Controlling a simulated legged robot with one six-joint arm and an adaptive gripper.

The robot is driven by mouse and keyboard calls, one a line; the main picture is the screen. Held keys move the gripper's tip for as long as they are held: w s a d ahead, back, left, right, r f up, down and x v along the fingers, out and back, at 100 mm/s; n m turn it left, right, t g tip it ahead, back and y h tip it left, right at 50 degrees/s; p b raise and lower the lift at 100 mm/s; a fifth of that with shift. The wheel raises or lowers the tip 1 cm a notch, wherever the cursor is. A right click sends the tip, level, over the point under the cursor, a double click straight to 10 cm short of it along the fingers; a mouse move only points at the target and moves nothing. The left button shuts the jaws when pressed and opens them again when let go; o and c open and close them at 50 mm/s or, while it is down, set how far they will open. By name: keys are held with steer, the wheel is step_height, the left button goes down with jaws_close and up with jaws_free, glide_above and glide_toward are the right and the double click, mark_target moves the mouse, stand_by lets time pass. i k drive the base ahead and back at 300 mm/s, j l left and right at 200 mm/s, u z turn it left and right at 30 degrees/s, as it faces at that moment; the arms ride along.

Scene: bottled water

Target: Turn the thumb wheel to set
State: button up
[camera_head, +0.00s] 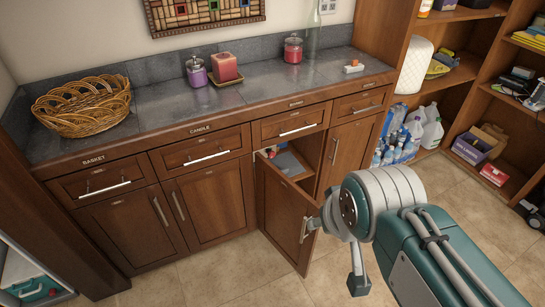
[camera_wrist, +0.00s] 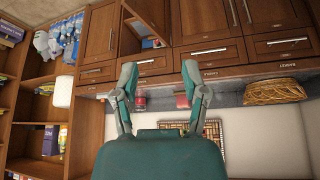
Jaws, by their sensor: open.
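I cannot make out a thumb wheel in either view. A small white and orange item (camera_head: 353,67) lies on the right of the counter; it is too small to tell what it is. My gripper (camera_wrist: 159,68) is open and empty, its two fingers spread apart in the wrist view. In the head view my arm reaches in from the lower right, and my gripper is partly hidden in front of the open cabinet door (camera_head: 283,215).
The counter (camera_head: 160,100) holds a wicker basket (camera_head: 82,107), a purple jar (camera_head: 197,73), a red candle (camera_head: 224,67) and a red jar (camera_head: 293,50). Shelves (camera_head: 485,75) stand at right, with water bottles (camera_head: 396,145) low down. The tiled floor (camera_head: 215,280) is clear in front.

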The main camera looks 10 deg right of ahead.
mark_target(271, 154)
steer(key=i+l, duration=0.15)
steer(key=l, duration=0.3)
steer(key=i+l, duration=0.1)
steer(key=l, duration=0.3)
steer(key=i+l, duration=0.15)
steer(key=l, duration=0.3)
steer(key=i+l, duration=0.15)
steer(key=l, duration=0.25)
steer(key=i+l, duration=0.1)
steer(key=l, duration=0.35)
steer(key=i+l, duration=0.15)
steer(key=l, duration=0.25)
